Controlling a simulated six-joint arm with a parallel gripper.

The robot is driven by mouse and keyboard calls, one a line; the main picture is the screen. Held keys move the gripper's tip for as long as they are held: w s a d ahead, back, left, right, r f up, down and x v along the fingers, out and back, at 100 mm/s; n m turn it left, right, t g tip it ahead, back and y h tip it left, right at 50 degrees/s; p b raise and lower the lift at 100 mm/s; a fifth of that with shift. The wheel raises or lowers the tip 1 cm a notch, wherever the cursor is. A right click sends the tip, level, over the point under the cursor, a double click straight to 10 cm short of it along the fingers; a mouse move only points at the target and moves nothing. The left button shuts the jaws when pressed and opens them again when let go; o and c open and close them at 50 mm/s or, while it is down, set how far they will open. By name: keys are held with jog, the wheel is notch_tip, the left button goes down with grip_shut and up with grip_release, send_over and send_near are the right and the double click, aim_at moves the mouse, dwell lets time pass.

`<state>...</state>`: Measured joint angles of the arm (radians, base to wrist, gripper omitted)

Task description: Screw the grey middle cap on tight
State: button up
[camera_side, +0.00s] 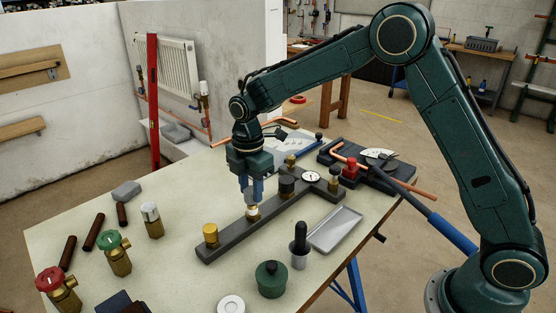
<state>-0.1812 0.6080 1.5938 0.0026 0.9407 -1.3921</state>
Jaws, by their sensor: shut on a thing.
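A dark manifold bar (232,243) lies across the bench. A brass cap (211,236) stands at its near left end and a dark cap (287,188) stands further right. Between them, my gripper (252,199) points straight down over the middle port, where a brass stub (253,214) shows just below the fingertips. My blue fingers are shut around the grey middle cap, which they mostly hide. I cannot tell how far down on the stub it sits.
A round gauge (311,177) and a red knob (351,166) stand to the right. A grey tray (335,229), a black-bulbed dropper (300,244) and a green pot (271,279) are in front. Valves with red (49,278) and green (109,240) handwheels stand left.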

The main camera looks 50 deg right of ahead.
jog(key=shift+f, duration=1.1)
dwell(0.8)
jog(key=o, duration=1.1)
jog(key=shift+c, duration=0.2)
jog(key=shift+r, duration=0.1)
notch_tip(320, 180, up, 14)
jog(key=shift+f, duration=0.2)
jog(key=shift+c, duration=0.4)
jog(key=shift+f, duration=0.1)
jog(key=shift+c, duration=0.5)
jog(key=shift+f, duration=2.45)
